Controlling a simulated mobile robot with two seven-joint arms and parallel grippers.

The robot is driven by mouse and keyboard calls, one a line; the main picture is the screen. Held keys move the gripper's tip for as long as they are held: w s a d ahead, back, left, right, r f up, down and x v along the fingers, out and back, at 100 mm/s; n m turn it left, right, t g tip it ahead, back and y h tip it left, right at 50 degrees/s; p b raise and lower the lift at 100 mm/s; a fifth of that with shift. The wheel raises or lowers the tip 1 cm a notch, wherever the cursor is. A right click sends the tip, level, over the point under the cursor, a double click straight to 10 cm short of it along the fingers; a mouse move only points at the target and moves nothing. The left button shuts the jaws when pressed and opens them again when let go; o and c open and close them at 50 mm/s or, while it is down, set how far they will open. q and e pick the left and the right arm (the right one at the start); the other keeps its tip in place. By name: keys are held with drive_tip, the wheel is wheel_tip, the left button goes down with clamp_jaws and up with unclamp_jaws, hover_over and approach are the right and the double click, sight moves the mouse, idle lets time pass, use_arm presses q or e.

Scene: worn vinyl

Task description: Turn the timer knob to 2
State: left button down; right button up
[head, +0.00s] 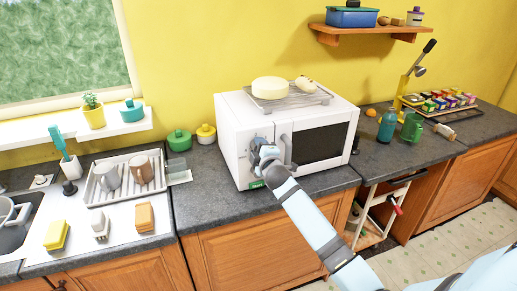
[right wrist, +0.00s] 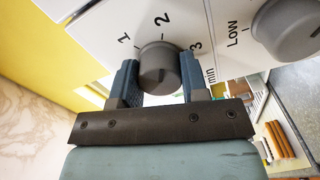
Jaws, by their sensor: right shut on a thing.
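The white microwave (head: 236,115) stands on the counter, with its dark door window to the right of its control panel. In the right wrist view, the grey timer knob (right wrist: 160,68) sits on the white panel, with the numbers 1, 2 and 3 and the word "min" printed around it. My right gripper (right wrist: 160,88) is shut on the timer knob, one blue-grey finger on each side. In the head view my right gripper (head: 262,152) is at the panel and largely hides the knob. I cannot make out the knob's pointer. My left gripper is not in view.
A second grey knob (right wrist: 290,28), marked "Low", is close beside the timer knob. The microwave's door handle (head: 286,148) is just right of my gripper. A rack (head: 318,97) with food lies on top of the microwave. Green and yellow pots (head: 180,141) stand to its left.

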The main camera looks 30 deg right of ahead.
idle(0.4)
drive_tip(key=o, duration=0.9)
drive_tip(key=shift+o, duration=0.2)
drive_tip(key=shift+s, duration=0.1)
drive_tip(key=b+v, duration=0.2)
drive_tip(key=v, duration=1.1)
drive_tip(key=shift+s, duration=0.35)
